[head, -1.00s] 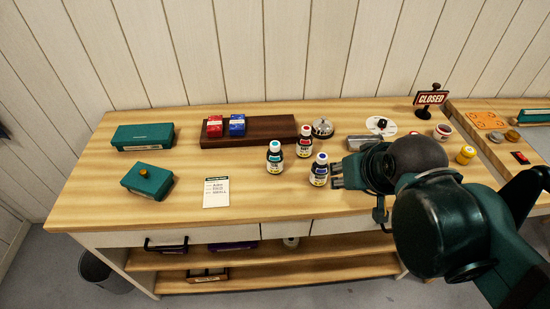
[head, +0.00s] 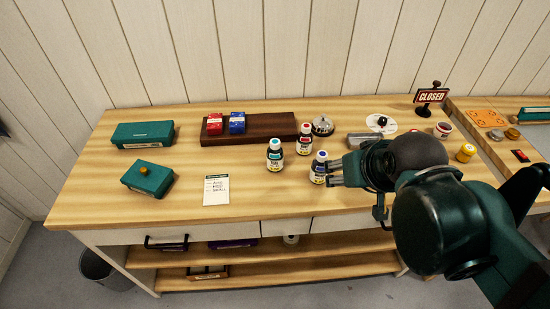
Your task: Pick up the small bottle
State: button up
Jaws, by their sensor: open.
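Three small white-labelled bottles stand upright on the wooden table. The one with the blue cap (head: 318,170) is nearest my gripper. The one with the teal cap (head: 275,157) stands to its left. The one with the red cap (head: 304,141) stands behind. My gripper (head: 332,173) is open, reaching in from the right. Its fingertips are right at the blue-capped bottle and overlap its right edge in the picture. I cannot tell whether they touch it or are around it.
A dark wooden board (head: 262,128) holds a red box (head: 215,125) and a blue box (head: 237,124). A bell (head: 322,126) stands behind the bottles. A paper card (head: 216,190) and two green boxes (head: 144,134) are at left. Bare table (head: 250,207) lies in front of the bottles.

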aim_at(276, 142)
jog(key=shift+r, duration=0.1)
jog(key=w+a+r+m+p, duration=0.1)
jog(key=w+m+p, duration=0.1)
jog(key=w+a+r+m+g+p, duration=0.1)
jog(key=w+a+m+p, duration=0.1)
jog(key=p, duration=0.1)
jog(key=w+a+r+m+g+p, duration=0.1)
jog(key=w+a+m+p, duration=0.1)
jog(key=p, duration=0.1)
jog(key=shift+w+a+r, duration=0.1)
jog(key=shift+w+r, duration=0.3)
jog(key=w+a+m+g+p, duration=0.1)
jog(key=w+a+m+p, duration=0.1)
jog(key=a+m+p, duration=0.1)
jog(key=w+a+f+m+g+p, duration=0.1)
jog(key=w+a+m+p, duration=0.1)
jog(key=p, duration=0.3)
jog(key=w+a+f+m+g+p, duration=0.1)
jog(key=w+a+m+g+p, duration=0.1)
jog(key=a+m+p, duration=0.2)
jog(key=shift+w+a+m, duration=0.35)
jog(key=shift+a+m, duration=0.05)
jog(key=shift+m, duration=0.1)
jog(key=shift+w+a+f+m+g+p, duration=0.2)
jog(key=shift+a+f+m+g+p, duration=0.3)
jog(key=shift+a+f+m+p, duration=0.55)
jog(key=shift+d+r, duration=0.1)
jog(key=shift+r, duration=0.1)
jog(key=shift+f, duration=0.15)
